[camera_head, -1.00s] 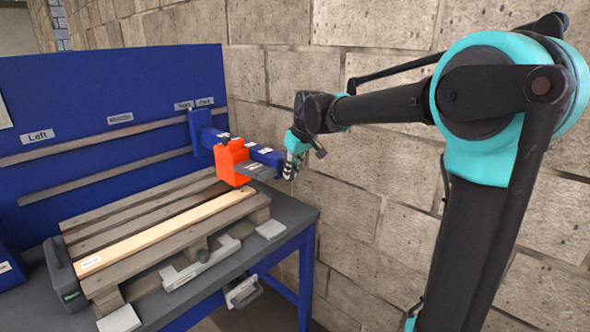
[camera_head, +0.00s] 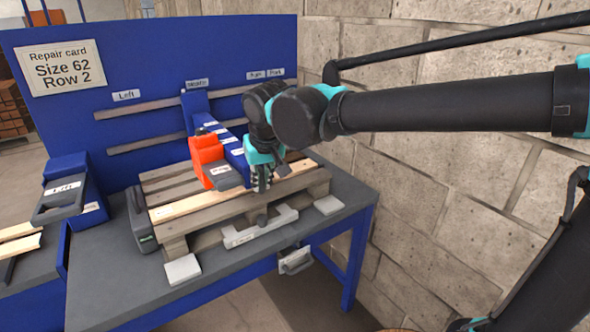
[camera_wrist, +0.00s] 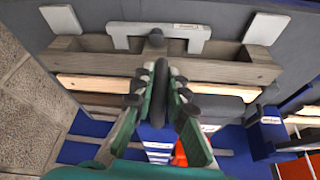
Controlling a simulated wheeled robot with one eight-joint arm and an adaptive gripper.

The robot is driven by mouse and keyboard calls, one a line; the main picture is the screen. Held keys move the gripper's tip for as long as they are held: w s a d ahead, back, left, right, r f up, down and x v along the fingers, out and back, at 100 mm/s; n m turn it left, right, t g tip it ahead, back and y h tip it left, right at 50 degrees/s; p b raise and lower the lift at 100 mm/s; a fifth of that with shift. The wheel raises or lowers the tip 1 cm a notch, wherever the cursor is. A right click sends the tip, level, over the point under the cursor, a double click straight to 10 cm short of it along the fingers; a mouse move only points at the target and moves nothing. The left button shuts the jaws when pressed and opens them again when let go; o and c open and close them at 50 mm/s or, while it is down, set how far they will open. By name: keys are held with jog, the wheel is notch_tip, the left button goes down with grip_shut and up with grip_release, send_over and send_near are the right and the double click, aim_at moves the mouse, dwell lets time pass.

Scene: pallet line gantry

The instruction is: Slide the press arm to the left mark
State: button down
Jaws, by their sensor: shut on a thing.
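The blue press arm (camera_head: 233,147) reaches forward from two rails on the blue back panel, with an orange block (camera_head: 207,158) on its left side. Its rear upright stands below the middle label (camera_head: 196,84). The "Left" mark (camera_head: 126,95) is further left on the panel. My gripper (camera_head: 262,180) is at the arm's front end, above the pallet's front edge. In the wrist view my gripper (camera_wrist: 158,92) is closed around a dark upright handle (camera_wrist: 160,85). The blue arm and part of the orange block show beyond it. My wrist hides the front end in the head view.
A wooden pallet (camera_head: 205,209) lies on the grey bench under the arm. A dark grey case (camera_head: 141,220) stands at its left end. Another blue station (camera_head: 67,185) is at far left. A block wall (camera_head: 440,130) closes the right side.

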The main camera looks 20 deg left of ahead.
jog(key=s+a, duration=1)
jog(key=s, duration=0.3)
jog(key=shift+s+a, duration=0.15)
jog(key=shift+a, duration=0.05)
jog(key=c, duration=1.6)
grip_release()
jog(key=shift+s+a, duration=0.1)
jog(key=shift+o, duration=0.3)
jog(key=v, duration=1.2)
